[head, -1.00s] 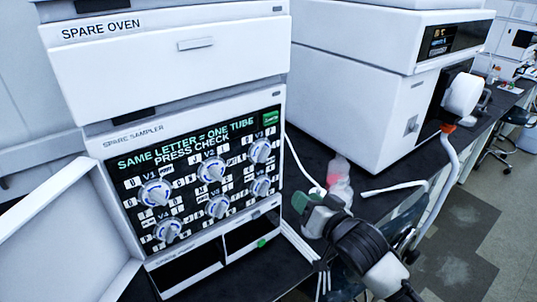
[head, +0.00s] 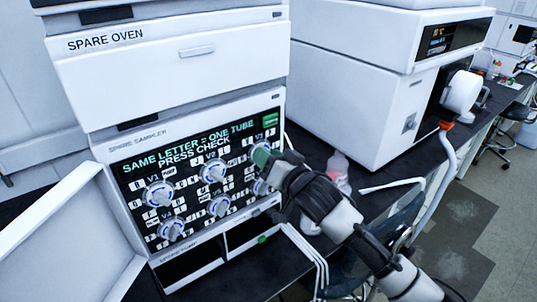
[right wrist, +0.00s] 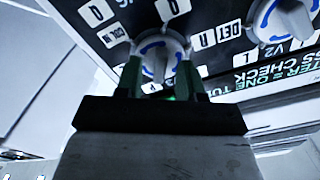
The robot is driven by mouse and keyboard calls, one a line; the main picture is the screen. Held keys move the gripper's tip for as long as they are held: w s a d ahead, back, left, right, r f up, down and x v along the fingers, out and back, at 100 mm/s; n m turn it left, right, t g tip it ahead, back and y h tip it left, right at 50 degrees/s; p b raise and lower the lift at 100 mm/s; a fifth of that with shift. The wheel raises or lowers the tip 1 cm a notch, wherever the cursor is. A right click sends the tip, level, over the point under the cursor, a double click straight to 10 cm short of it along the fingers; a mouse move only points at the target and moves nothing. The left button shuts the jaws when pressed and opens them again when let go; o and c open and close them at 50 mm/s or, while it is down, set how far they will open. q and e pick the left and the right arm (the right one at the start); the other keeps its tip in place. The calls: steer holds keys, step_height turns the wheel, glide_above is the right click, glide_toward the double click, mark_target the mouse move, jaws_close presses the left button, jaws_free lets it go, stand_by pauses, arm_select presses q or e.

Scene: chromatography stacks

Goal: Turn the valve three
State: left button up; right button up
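Valve three is a round white-and-blue knob at the top right of the black panel on the white sampler (head: 112,150). My right gripper (head: 264,157) is in front of it and largely hides it in the head view. In the right wrist view the knob of valve three (right wrist: 160,52) lies between the two green fingertips of my right gripper (right wrist: 160,72). The fingers stand apart on either side of the knob, with a gap showing around its handle. My left gripper is not in view.
Other similar knobs sit close by, including V2 (head: 213,172) and V1 (head: 158,195). A pinkish bottle (head: 338,168) stands on the dark bench behind my right arm. White tubes run beside it. An open white door (head: 60,240) is at the left.

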steer(key=shift+w+a, duration=0.1)
jaws_close()
steer(key=shift+n, duration=0.3)
steer(key=n+p, duration=0.3)
steer(key=n, duration=0.8)
steer(key=shift+a, duration=0.1)
steer(key=shift+n, duration=0.3)
stand_by(0.4)
